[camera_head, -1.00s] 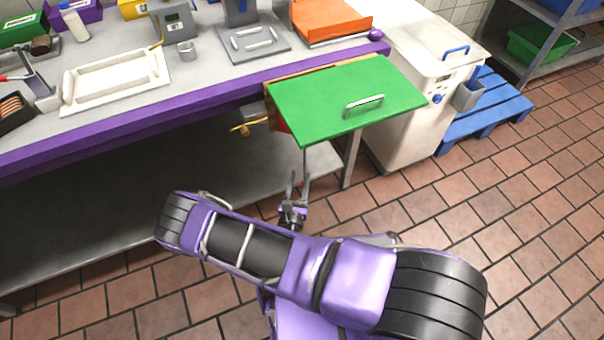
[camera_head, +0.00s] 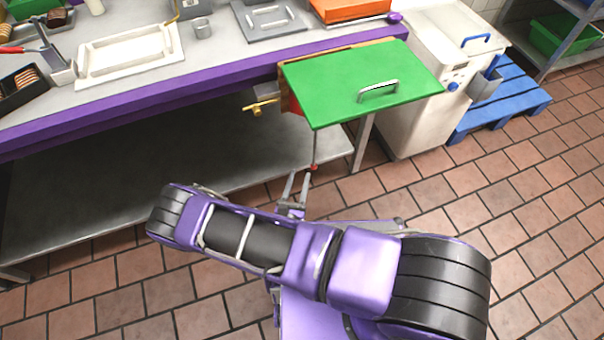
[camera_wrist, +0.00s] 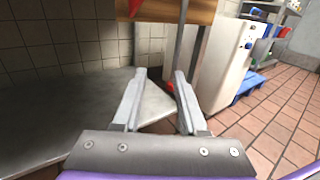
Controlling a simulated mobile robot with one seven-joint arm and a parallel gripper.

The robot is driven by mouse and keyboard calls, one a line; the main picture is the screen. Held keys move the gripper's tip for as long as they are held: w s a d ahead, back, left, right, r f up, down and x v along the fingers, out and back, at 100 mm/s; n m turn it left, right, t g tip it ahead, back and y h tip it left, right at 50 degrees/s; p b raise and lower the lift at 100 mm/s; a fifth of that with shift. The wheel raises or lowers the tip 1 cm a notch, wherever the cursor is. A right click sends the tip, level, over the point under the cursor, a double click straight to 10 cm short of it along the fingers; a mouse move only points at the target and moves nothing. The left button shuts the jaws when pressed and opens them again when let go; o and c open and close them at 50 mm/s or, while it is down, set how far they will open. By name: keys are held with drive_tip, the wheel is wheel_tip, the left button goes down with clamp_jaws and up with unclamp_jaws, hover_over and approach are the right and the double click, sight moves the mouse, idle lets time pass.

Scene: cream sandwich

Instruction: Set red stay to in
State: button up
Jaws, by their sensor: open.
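The red stay shows as a thin grey rod (camera_head: 315,147) with a red tip (camera_head: 313,167), hanging down from under the green flap (camera_head: 340,85). The flap stands out level from the purple-edged counter. In the wrist view, the red tip (camera_wrist: 170,86) shows between my fingers, close to the right one, and the rod rises behind that finger. My gripper (camera_head: 298,178) is open and empty just below and left of the tip, and its spread fingers also show in the wrist view (camera_wrist: 160,74). I cannot tell whether a finger touches the stay.
A counter leg (camera_head: 363,142) stands right of the stay, with a white cabinet (camera_head: 415,120) beyond it. A low grey shelf (camera_head: 130,195) runs under the counter (camera_head: 150,108). A yellow valve (camera_head: 260,106) sits left of the flap. Tiled floor is open at right.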

drive_tip(key=shift+s+a, duration=0.45)
drive_tip(key=shift+s, duration=0.35)
drive_tip(key=shift+s+a, duration=0.45)
drive_tip(key=shift+s, duration=0.3)
drive_tip(key=shift+s+a, duration=0.45)
drive_tip(key=shift+s, duration=0.35)
drive_tip(key=shift+b, duration=0.3)
drive_tip(key=shift+c, duration=0.2)
